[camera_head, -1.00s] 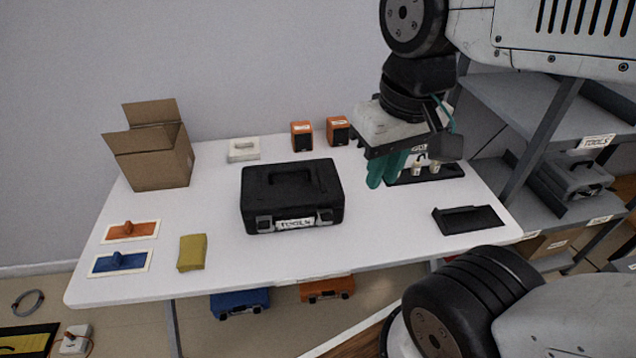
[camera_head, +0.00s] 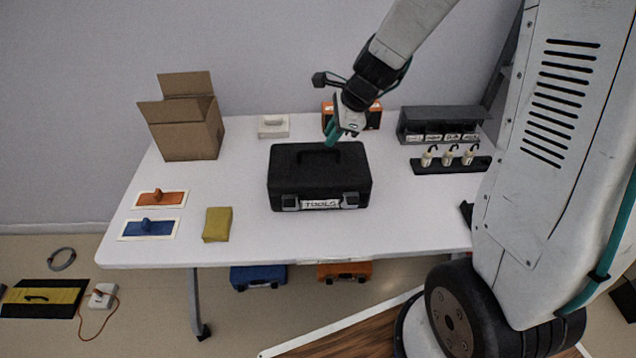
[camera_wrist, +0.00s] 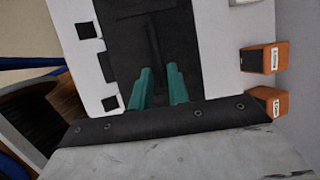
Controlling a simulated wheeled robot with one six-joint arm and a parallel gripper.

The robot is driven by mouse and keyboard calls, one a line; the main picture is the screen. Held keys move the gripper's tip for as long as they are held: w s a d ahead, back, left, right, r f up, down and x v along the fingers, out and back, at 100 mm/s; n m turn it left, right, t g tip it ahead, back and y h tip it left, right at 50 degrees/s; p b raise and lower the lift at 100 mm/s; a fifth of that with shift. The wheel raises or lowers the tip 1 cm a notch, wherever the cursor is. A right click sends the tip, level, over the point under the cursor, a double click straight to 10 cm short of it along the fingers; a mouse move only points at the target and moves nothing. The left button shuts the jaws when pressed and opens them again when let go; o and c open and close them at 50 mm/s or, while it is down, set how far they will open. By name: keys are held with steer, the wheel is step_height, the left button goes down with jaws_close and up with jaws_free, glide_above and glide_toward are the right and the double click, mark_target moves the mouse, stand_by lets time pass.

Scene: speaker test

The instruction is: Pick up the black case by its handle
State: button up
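The black case (camera_head: 319,185) lies flat on the white table, its front latches and "TOOLS" label facing the head camera. Its black handle (camera_head: 318,155) is on the lid. My gripper (camera_head: 331,141) has teal fingers and points down over the lid, close to the handle's right part in the head view. Whether the fingers touch the handle I cannot tell.
Orange speakers (camera_head: 374,116) stand behind the case, partly hidden by my gripper. A cardboard box (camera_head: 185,135) and white block (camera_head: 273,127) are back left. A yellow sponge-like block (camera_head: 217,224) lies front left. A dark rack (camera_head: 440,124) stands right. Table (camera_head: 400,225) is clear in front.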

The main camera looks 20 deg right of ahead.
mark_target(319, 150)
steer(key=x, duration=0.7)
steer(key=shift+a, duration=0.2)
jaws_close()
stand_by(1.2)
